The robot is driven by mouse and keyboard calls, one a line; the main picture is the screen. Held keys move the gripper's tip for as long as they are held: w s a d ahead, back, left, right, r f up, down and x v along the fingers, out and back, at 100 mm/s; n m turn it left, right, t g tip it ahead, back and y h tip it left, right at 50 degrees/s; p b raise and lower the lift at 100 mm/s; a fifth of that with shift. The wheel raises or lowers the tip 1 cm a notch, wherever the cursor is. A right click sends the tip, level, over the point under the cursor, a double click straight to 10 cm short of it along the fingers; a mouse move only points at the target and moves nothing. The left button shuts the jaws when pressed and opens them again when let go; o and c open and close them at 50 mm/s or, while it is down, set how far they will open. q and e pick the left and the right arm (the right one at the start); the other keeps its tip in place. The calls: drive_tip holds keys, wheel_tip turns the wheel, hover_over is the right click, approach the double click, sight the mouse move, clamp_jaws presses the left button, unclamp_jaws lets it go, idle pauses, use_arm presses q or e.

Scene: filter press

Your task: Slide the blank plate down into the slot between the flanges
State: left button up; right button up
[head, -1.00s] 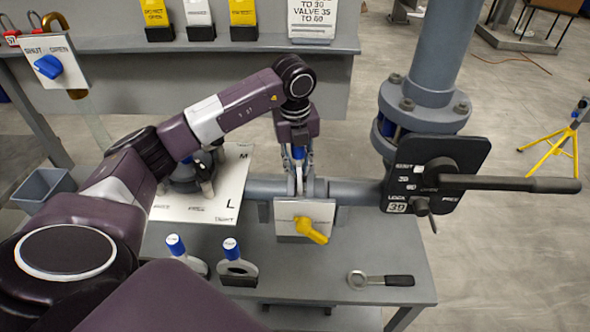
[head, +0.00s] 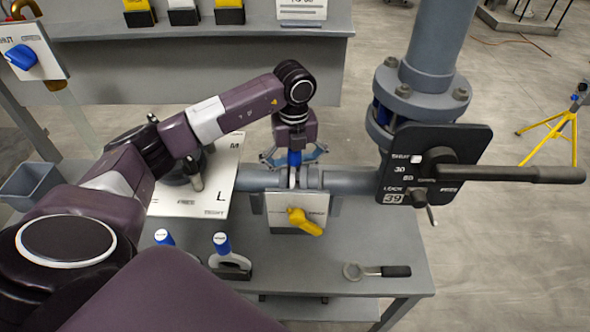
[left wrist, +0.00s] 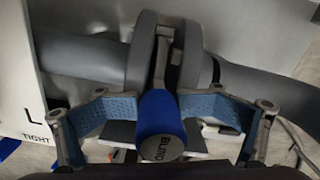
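The blank plate shows by its blue handle (head: 294,158), marked BLIND in the left wrist view (left wrist: 160,125), and a grey metal stem. The plate stands with its stem between the two pipe flanges (head: 313,178); the flanges also show in the left wrist view (left wrist: 141,50). How deep its lower part sits is hidden. My right gripper is not in view.
A yellow valve handle (head: 305,222) is on a plate before the pipe. Two more blue-handled plates (head: 222,245) stand at the bench front. A ring spanner (head: 375,271) lies to the right. A black lever (head: 515,174) juts right. A white board (head: 215,190) lies left.

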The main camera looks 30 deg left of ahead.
use_arm(q)
drive_tip(key=shift+s+a+f, duration=0.1)
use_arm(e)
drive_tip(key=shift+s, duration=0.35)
use_arm(q)
drive_tip(key=shift+a, duration=0.1)
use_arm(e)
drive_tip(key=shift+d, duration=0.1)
use_arm(q)
wheel_tip(320, 180, up, 12)
drive_tip(key=shift+r, duration=0.1)
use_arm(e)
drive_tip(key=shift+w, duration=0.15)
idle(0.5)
